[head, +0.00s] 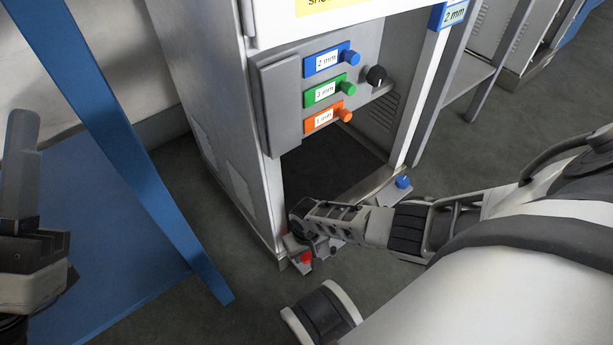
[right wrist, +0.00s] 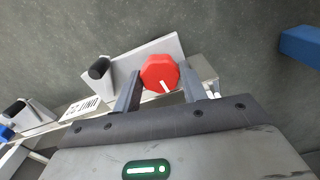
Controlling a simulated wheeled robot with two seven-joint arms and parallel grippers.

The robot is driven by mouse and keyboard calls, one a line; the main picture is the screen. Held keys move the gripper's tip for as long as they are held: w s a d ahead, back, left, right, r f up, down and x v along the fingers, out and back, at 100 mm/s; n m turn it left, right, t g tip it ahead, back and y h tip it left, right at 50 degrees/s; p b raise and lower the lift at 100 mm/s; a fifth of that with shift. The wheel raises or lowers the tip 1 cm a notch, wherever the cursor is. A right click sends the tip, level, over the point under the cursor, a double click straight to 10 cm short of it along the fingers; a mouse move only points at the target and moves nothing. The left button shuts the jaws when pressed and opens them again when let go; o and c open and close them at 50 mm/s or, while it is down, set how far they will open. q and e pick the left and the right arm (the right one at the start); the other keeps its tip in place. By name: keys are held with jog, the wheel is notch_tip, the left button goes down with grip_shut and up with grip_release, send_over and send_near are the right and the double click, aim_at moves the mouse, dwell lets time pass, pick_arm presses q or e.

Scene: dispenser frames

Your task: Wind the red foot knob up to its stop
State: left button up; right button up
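The red foot knob (right wrist: 160,72) has a white line on its face and sits at the foot of the dispenser's near corner. It shows small in the head view (head: 304,258), partly hidden by my right gripper (head: 312,246). In the right wrist view, the fingers of my right gripper (right wrist: 160,83) stand on either side of the knob, very close to it. I cannot tell whether they press on it. My left gripper (head: 20,165) is at the left edge of the head view, far from the knob, and no gap between its fingers can be made out.
A blue knob (head: 403,182) sits at the dispenser's other front foot. Blue, green and orange (head: 345,115) knobs and a black dial (head: 376,76) are higher on the cabinet (head: 205,110). A blue table leg (head: 150,170) stands left. The floor (head: 235,300) before the cabinet is mostly clear.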

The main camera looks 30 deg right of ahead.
jog(key=shift+n, duration=0.3)
jog(key=n, duration=0.5)
jog(key=shift+n, duration=1.8)
jog(key=o, duration=1)
